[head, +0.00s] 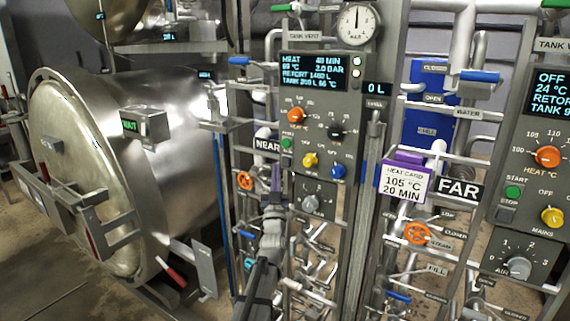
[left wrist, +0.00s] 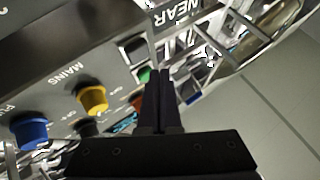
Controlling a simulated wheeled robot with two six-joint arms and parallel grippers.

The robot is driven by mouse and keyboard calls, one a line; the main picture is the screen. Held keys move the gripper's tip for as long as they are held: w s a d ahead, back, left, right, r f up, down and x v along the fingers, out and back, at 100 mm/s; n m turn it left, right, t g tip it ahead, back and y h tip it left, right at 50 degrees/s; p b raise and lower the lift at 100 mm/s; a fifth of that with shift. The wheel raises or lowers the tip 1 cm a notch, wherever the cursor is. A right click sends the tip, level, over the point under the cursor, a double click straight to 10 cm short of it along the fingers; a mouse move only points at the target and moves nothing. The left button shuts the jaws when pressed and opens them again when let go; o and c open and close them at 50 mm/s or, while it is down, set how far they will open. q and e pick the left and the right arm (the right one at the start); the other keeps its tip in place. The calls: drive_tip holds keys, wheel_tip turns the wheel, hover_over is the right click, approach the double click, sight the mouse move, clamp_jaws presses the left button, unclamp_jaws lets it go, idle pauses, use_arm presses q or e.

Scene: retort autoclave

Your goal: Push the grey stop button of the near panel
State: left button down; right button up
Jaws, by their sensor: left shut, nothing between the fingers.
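The near panel (head: 318,105) stands in the middle of the head view, beside the NEAR sign (head: 267,146). Its green start button (head: 286,143) is at its lower left edge, and the small grey stop button (head: 285,160) is just below. In the left wrist view the panel is upside down, with the stop button (left wrist: 133,48) as a dark grey square above the green button (left wrist: 143,75). My left gripper (head: 276,178) is shut and empty, its tips pointing up just below and left of the stop button. In the left wrist view the fingers (left wrist: 160,78) are right of the buttons; contact cannot be told.
A yellow mains knob (head: 310,160) and blue knob (head: 337,171) sit right of the buttons. A lower grey knob box (head: 315,196), pipes and an orange valve wheel (head: 245,181) surround the gripper. The far panel (head: 535,150) is right; the steel retort (head: 150,95) is left.

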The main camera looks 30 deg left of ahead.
sight(283, 160)
use_arm(q)
drive_tip(key=shift+w, duration=0.75)
drive_tip(key=shift+w+d, duration=0.1)
drive_tip(key=shift+w, duration=0.1)
idle(1.5)
drive_tip(key=shift+w, duration=0.25)
drive_tip(key=shift+w+d, duration=0.1)
drive_tip(key=shift+w, duration=0.55)
idle(0.9)
drive_tip(key=shift+s, duration=1.05)
drive_tip(key=s, duration=0.5)
drive_tip(key=shift+a, duration=0.3)
